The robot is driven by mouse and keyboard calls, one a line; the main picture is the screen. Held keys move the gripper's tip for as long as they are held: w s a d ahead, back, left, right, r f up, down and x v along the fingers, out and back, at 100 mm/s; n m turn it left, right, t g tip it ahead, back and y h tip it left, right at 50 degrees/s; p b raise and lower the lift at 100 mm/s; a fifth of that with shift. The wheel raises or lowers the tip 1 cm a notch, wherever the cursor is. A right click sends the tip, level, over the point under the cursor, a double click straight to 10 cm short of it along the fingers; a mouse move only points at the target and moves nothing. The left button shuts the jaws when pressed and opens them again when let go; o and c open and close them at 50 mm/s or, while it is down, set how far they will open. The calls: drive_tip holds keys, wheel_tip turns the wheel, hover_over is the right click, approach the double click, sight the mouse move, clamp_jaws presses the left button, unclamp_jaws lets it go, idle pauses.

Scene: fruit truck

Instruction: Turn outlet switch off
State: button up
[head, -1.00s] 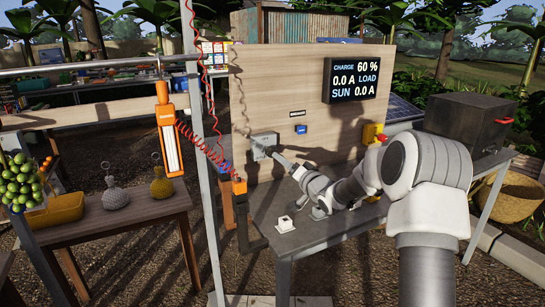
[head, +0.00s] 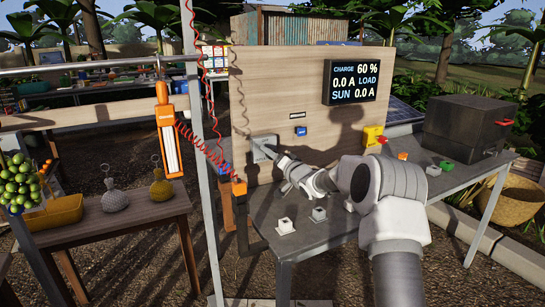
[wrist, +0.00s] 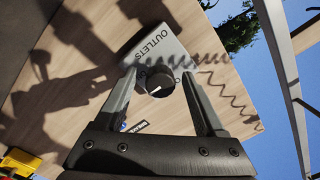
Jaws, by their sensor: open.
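The outlet switch is a grey box (head: 260,146) on the wooden panel, at the left part of the board in the head view. In the wrist view the box (wrist: 165,45) bears the word OUTLETS and a dark round knob (wrist: 160,86) with a pale pointer mark. My gripper (wrist: 158,78) is open, with one finger on each side of the knob. I cannot tell whether either finger touches it. In the head view my gripper (head: 271,151) is at the front of the box and hides part of it.
A display (head: 350,82) reads CHARGE 60 %, 0.0 A LOAD, SUN 0.0 A. A metal post (head: 207,180) rises at the left.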

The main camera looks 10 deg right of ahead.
clamp_jaws()
drive_tip(key=shift+n, duration=0.3)
drive_tip(key=n+b, duration=0.1)
drive_tip(key=n, duration=0.2)
drive_tip(key=shift+n, duration=0.4)
drive_tip(key=n+b, duration=0.1)
drive_tip(key=n, duration=0.3)
drive_tip(key=shift+b, duration=0.4)
drive_tip(key=n+b, duration=0.2)
drive_tip(key=n, duration=0.2)
drive_tip(key=shift+f+n, duration=0.1)
drive_tip(key=shift+n, duration=0.3)
drive_tip(key=shift+n+h+b, duration=0.4)
drive_tip(key=shift+n+b, duration=0.9)
drive_tip(key=shift+n, duration=0.9)
